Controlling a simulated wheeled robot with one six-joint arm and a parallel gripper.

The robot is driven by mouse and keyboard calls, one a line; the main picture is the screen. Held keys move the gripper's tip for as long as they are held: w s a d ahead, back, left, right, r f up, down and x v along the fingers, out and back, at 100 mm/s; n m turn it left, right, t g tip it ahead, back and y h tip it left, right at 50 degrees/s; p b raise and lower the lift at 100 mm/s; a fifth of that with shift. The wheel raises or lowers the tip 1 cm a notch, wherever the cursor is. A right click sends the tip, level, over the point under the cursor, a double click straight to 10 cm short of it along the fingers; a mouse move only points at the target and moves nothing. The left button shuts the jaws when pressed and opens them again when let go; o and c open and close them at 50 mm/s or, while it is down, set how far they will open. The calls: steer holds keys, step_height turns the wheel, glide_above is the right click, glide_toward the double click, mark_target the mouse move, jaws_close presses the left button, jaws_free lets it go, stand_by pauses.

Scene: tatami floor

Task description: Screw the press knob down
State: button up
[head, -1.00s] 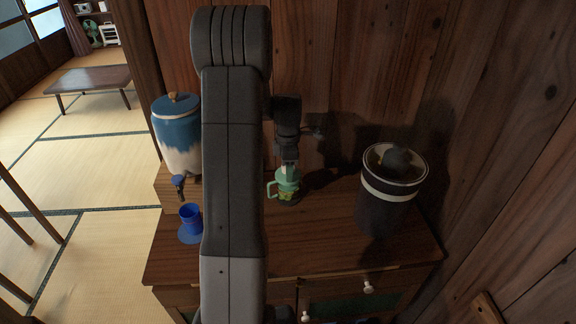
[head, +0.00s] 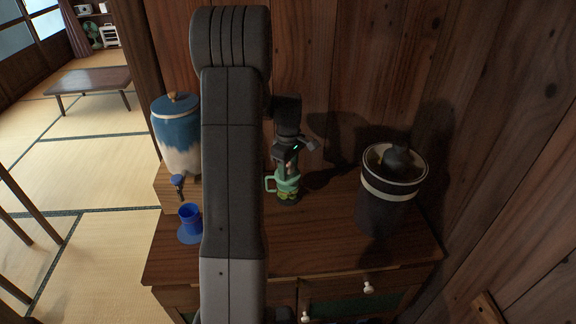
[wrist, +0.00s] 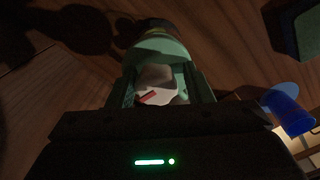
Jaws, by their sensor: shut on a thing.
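A small mint-green press (head: 288,187) with a side handle stands upright on the wooden cabinet top, with dark and yellowish contents showing low down. My gripper (head: 284,166) is directly above it, pointing down and shut on the press knob at its top. In the head view my gripper mostly covers the knob. In the wrist view the round mint-green top of the press (wrist: 160,47) shows beyond my gripper (wrist: 160,90). A pale piece with a red mark lies between two greenish sides there; the exact contact is too dark to tell.
A dark crock (head: 388,200) with a white band stands to the right. A blue and white dispenser (head: 178,140) and a blue cup (head: 190,218) on a blue base are to the left. The wooden wall (head: 400,70) is close behind. Bare cabinet top (head: 315,240) lies in front.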

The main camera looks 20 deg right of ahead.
mark_target(288, 165)
steer(key=m, duration=0.3)
steer(key=f+m, duration=0.1)
steer(key=m, duration=0.2)
steer(key=shift+a+f, duration=0.1)
steer(key=shift+a, duration=0.1)
steer(key=shift+c, duration=0.7)
steer(key=m, duration=0.6)
steer(key=shift+c, duration=0.3)
steer(key=o, duration=0.5)
steer(key=shift+w+d+r+p, duration=0.15)
steer(key=shift+w+r+p, duration=0.05)
steer(key=shift+r+p, duration=0.35)
steer(key=shift+o, duration=1.3)
steer(key=shift+w+d+r+p, duration=0.1)
steer(key=shift+r+p, duration=1.15)
steer(key=shift+r, duration=0.8)
steer(key=shift+w+r+p, duration=0.1)
steer(key=shift+r+p, duration=1.15)
steer(key=shift+r, duration=0.8)
